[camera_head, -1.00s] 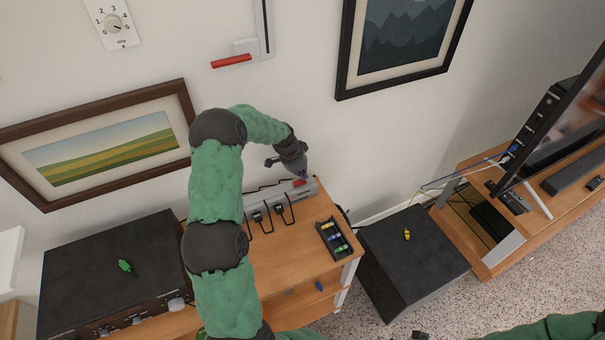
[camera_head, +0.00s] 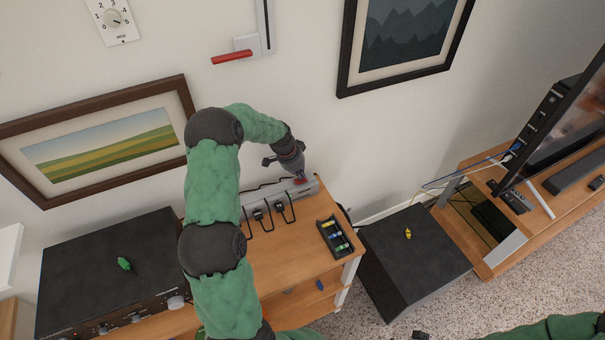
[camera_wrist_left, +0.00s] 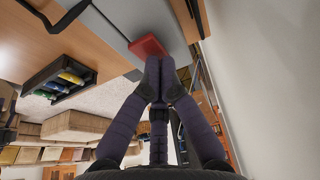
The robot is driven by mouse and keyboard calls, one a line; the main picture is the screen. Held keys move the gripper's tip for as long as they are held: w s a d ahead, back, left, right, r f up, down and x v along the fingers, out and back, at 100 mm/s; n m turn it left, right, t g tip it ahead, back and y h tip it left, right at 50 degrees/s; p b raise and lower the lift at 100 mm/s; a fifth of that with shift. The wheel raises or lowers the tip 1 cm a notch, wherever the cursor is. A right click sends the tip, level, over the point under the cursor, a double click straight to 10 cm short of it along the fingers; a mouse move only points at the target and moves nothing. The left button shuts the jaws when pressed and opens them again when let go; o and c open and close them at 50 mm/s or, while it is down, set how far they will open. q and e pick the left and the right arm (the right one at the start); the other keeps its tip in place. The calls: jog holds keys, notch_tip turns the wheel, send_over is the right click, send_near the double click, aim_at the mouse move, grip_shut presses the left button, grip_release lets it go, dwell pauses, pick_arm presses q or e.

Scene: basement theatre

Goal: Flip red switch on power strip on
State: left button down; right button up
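The grey power strip (camera_head: 270,200) lies along the back of the wooden cabinet against the wall, with black plugs and cords in it. Its red switch (camera_wrist_left: 148,46) is at the strip's right end and also shows in the head view (camera_head: 299,181). My left gripper (camera_wrist_left: 155,62) has its fingers together with nothing seen between them, and the tips are at the edge of the red switch. Whether they touch it I cannot tell. In the head view the left gripper (camera_head: 299,177) points down at that end.
A black tray of batteries (camera_head: 334,237) sits on the cabinet (camera_head: 285,262) in front of the strip. A black amplifier (camera_head: 110,265) stands to the left and a black box (camera_head: 415,262) to the right. The wall is close behind the strip.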

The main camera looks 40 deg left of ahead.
pick_arm(q)
jog(key=shift+r, duration=0.1)
jog(key=v, duration=1.1)
jog(key=shift+r, duration=0.35)
jog(key=shift+s+a, duration=0.1)
jog(key=shift+s, duration=0.05)
